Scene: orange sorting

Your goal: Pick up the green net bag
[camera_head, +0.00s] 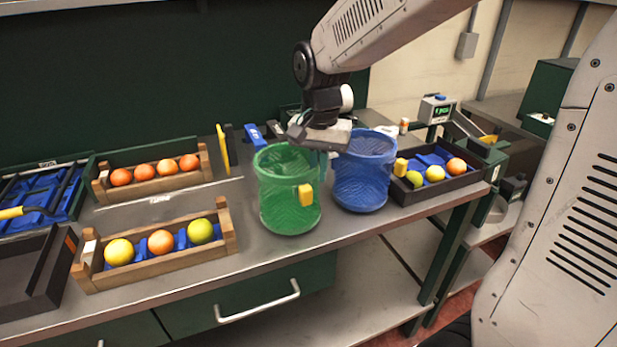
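The green net bag (289,205) stands upright on the grey workbench, open at the top, with a yellow tag (306,195) on its right side. The blue net bag (364,172) stands just to its right and a little behind. My gripper (322,152) points down over the right rim of the green bag, near the gap between the two bags. Its fingers are mostly hidden behind the rims and the gripper body, so I cannot tell whether they are open or shut, or whether they touch the green rim.
A wooden crate (165,268) with fruit stands left of the green bag, and another wooden crate (155,184) with oranges is behind it. A black tray (447,184) with fruit sits right of the blue bag. The bench's front edge (300,262) is close to the green bag.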

